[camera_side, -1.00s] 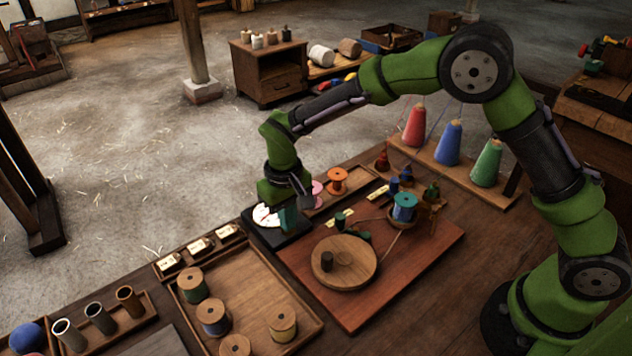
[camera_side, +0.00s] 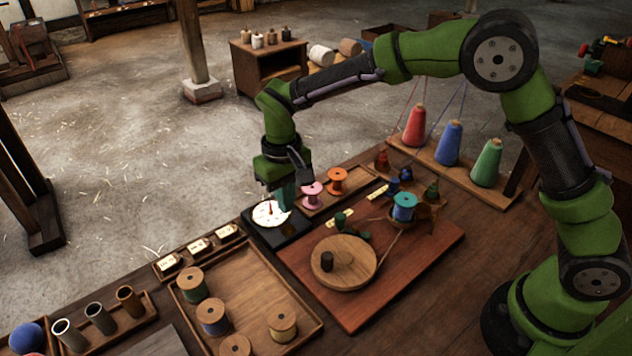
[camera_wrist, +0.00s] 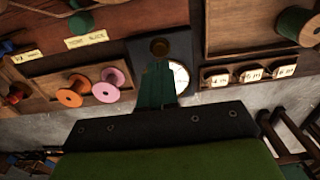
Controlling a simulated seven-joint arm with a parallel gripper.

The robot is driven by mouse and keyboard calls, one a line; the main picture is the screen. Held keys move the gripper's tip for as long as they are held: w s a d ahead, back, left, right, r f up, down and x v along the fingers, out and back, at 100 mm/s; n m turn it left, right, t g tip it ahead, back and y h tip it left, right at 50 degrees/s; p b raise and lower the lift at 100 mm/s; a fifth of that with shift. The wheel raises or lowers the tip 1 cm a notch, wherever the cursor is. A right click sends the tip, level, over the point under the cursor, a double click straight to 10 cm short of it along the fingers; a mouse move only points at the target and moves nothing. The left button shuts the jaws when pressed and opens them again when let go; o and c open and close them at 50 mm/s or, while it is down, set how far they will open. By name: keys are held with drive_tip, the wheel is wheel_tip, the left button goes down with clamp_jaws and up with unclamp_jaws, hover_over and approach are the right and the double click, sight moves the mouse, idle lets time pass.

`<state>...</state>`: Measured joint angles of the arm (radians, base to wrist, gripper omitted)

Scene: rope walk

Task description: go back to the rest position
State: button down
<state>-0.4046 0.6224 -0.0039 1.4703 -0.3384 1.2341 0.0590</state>
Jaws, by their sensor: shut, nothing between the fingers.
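My gripper (camera_side: 285,198) hangs above the black box with the white round dial (camera_side: 268,213), with its teal fingers shut and nothing between them. In the wrist view the shut fingers (camera_wrist: 157,88) cover part of the dial (camera_wrist: 179,77). A pink spool (camera_side: 312,194) and an orange spool (camera_side: 337,180) stand in a wooden tray just right of the gripper, clear of it.
A red-brown board (camera_side: 390,270) carries a round wooden wheel (camera_side: 343,262) and a teal spool (camera_side: 404,207). A tray (camera_side: 262,266) of several spools lies in front. Red, blue and green cones (camera_side: 449,142) stand behind. The space above the bench's left part is clear.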

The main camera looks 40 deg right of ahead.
drive_tip(key=shift+r, duration=0.8)
drive_tip(key=shift+s+f, duration=0.35)
drive_tip(key=shift+f, duration=0.2)
drive_tip(key=s+d+r+m+t+y, duration=0.1)
drive_tip(key=s+d+r+m+t, duration=0.1)
drive_tip(key=s+d+r, duration=0.5)
drive_tip(key=s+d+r+m+t+y, duration=0.1)
drive_tip(key=s+d+r+t, duration=0.4)
drive_tip(key=s, duration=0.8)
drive_tip(key=d+r+m, duration=0.1)
drive_tip(key=d+r, duration=0.2)
drive_tip(key=shift+s+d, duration=0.2)
drive_tip(key=shift+d, duration=0.2)
